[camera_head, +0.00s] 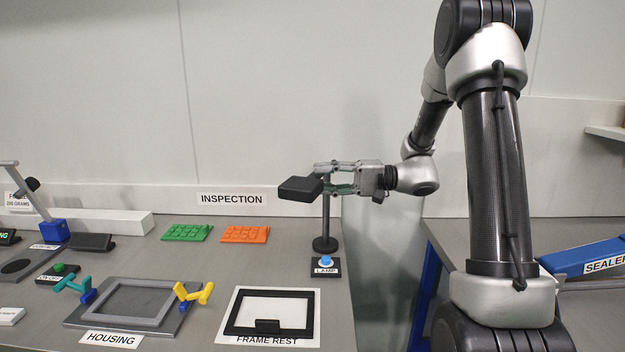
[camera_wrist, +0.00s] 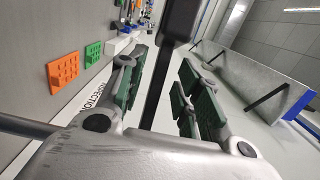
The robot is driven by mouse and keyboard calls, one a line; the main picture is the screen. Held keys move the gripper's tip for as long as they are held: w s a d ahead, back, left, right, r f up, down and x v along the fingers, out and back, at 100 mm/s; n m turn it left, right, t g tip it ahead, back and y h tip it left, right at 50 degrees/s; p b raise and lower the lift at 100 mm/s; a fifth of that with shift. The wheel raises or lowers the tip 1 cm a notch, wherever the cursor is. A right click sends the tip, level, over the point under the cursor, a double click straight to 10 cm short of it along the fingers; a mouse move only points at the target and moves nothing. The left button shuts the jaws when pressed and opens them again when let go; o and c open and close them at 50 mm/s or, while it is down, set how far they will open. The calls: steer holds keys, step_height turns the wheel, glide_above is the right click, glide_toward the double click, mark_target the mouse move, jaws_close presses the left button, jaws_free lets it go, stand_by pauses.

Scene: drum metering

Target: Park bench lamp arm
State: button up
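The bench lamp has a round black base (camera_head: 325,244), an upright post (camera_head: 326,222) and a dark block-shaped head (camera_head: 299,189) pointing left. My gripper (camera_head: 328,178) is at the top of the post, just right of the head. In the wrist view the black lamp arm (camera_wrist: 157,92) runs between the green finger pads of my gripper (camera_wrist: 162,88), toward the head (camera_wrist: 180,18). The fingers are spread, with narrow gaps seen beside the arm. The joint at the post top is partly hidden by my gripper.
A blue lamp button (camera_head: 326,261) sits in front of the base. Green (camera_head: 187,232) and orange (camera_head: 245,234) trays lie to the left below the INSPECTION sign (camera_head: 231,199). A black frame (camera_head: 269,313) rests at the front, beside the housing (camera_head: 133,302).

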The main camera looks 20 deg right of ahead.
steer(key=shift+x, duration=1.5)
jaws_close()
